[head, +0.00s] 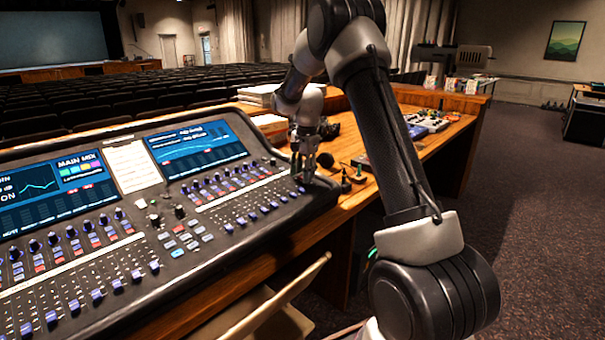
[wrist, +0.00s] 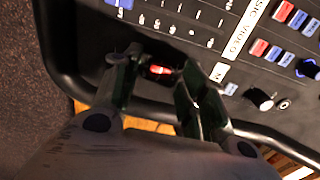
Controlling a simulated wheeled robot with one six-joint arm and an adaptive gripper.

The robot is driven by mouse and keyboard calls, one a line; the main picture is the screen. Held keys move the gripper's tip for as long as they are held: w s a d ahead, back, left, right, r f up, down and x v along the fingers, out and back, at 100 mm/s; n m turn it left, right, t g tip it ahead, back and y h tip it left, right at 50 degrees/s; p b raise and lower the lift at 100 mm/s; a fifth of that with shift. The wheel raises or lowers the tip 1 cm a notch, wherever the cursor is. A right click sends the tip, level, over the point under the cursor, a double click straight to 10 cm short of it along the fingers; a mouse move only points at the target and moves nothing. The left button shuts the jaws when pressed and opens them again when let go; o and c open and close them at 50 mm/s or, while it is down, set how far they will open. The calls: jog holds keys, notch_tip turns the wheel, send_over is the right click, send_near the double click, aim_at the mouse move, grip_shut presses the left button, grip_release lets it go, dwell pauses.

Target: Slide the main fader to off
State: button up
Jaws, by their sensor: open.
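A red fader cap (wrist: 161,70), which looks like the main fader, sits in a dark slot on the mixing desk in the wrist view. My gripper (wrist: 154,78) is open, with one finger on each side of the cap. Whether either finger touches the cap I cannot tell. In the head view my gripper (head: 303,174) is low over the right end of the mixing desk (head: 325,194), pointing down. The red cap is not distinguishable there, as my gripper covers that spot.
Rows of blue fader caps (head: 252,215) and knobs lie left of my gripper in the head view. A microphone (head: 325,160) and small items stand on the wooden desk just beyond. In the wrist view a knob (wrist: 261,99) and red and blue buttons are to the right.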

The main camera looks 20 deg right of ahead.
aim_at(315, 188)
jog(key=shift+f, duration=0.25)
jog(key=shift+c, duration=0.4)
grip_shut()
jog(key=shift+s+d+f, duration=0.1)
jog(key=shift+s+d, duration=0.25)
jog(key=shift+s, duration=0.55)
jog(key=shift+s+d+f, duration=0.1)
jog(key=shift+s+d, duration=0.3)
jog(key=shift+s, duration=0.5)
jog(key=shift+s+d+f, duration=0.1)
jog(key=shift+s+d, duration=0.25)
jog(key=shift+s, duration=0.55)
jog(key=shift+o, duration=0.4)
grip_release()
